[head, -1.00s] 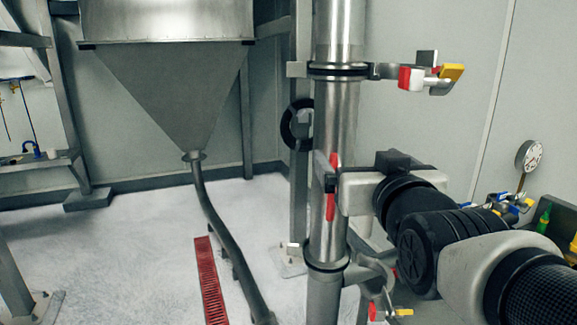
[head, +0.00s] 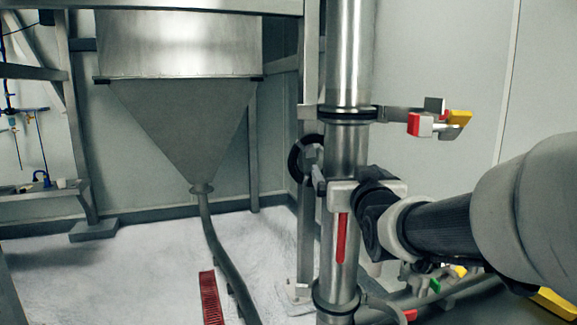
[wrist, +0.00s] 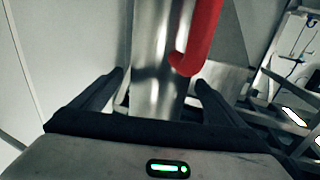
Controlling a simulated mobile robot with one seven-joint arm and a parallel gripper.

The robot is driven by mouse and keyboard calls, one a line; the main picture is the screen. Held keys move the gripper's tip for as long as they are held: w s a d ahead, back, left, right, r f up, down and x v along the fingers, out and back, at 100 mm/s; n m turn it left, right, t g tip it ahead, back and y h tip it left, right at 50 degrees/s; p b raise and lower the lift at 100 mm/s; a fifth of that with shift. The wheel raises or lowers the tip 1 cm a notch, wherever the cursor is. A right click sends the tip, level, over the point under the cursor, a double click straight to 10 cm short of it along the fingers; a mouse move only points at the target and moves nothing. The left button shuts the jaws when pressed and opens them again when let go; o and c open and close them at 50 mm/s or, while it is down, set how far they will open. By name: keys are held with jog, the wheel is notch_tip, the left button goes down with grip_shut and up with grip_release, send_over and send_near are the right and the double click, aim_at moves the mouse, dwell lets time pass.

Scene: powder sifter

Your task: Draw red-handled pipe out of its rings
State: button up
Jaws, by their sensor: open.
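The red-handled pipe is an upright steel tube (head: 346,155) in the head view, standing between an upper ring (head: 347,112) and a lower ring (head: 337,303). Its red handle (head: 341,238) shows below my gripper (head: 345,187), which hides the handle's top. My gripper is open, level with the upper part of the handle. In the wrist view my gripper's two dark fingers (wrist: 159,80) stand apart on either side of the steel tube (wrist: 148,60). The hooked end of the red handle (wrist: 200,40) shows there, near the right finger.
A steel hopper (head: 180,110) with a curved outlet tube (head: 218,235) stands at left. A red floor grate (head: 210,298) lies beside it. Red and yellow clamp levers (head: 440,122) stick out right of the upper ring. A steel post (head: 307,210) stands just behind the pipe.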

jog(key=shift+w, duration=1.7)
jog(key=c, duration=2)
jog(key=shift+r, duration=0.3)
jog(key=shift+c, duration=0.7)
